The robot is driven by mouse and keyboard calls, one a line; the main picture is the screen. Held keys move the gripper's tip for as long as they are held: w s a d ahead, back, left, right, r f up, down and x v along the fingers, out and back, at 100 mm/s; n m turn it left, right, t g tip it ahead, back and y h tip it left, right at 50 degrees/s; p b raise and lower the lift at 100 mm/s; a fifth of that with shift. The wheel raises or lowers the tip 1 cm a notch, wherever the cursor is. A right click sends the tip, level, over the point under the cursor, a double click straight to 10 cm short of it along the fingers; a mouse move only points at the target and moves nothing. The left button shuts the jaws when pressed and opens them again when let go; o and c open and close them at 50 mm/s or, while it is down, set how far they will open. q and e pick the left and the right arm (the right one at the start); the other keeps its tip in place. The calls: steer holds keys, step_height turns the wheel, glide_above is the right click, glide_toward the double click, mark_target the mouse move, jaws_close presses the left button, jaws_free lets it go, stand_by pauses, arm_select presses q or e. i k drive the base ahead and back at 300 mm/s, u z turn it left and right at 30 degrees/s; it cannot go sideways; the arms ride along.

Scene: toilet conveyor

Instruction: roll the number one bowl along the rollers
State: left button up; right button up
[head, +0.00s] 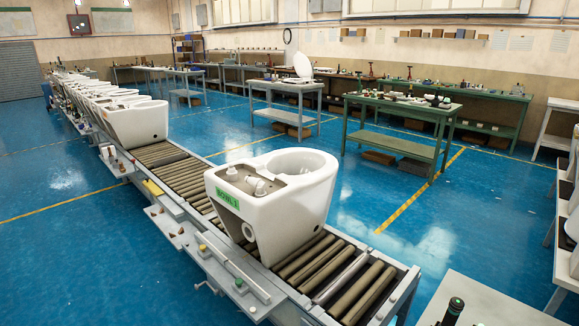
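The number one bowl (291,198) is a white toilet bowl with a green label reading "BOWL 1" on its left end. It sits upright on the conveyor rollers (176,167) near the front end of the line. Its round opening faces up, and fittings show on its flat top. Bare rollers lie in front of it and behind it. Neither of my grippers shows in the head view.
Several more white bowls (137,121) stand farther back on the conveyor. A side ledge (222,255) with small parts runs along its left. A green workbench (403,110) stands behind to the right. A grey table (495,305) is at the lower right. Blue floor is clear between.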

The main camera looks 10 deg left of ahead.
mark_target(280, 200)
steer(key=u, duration=1.6)
steer(key=i, duration=1.8)
steer(key=z, duration=2.9)
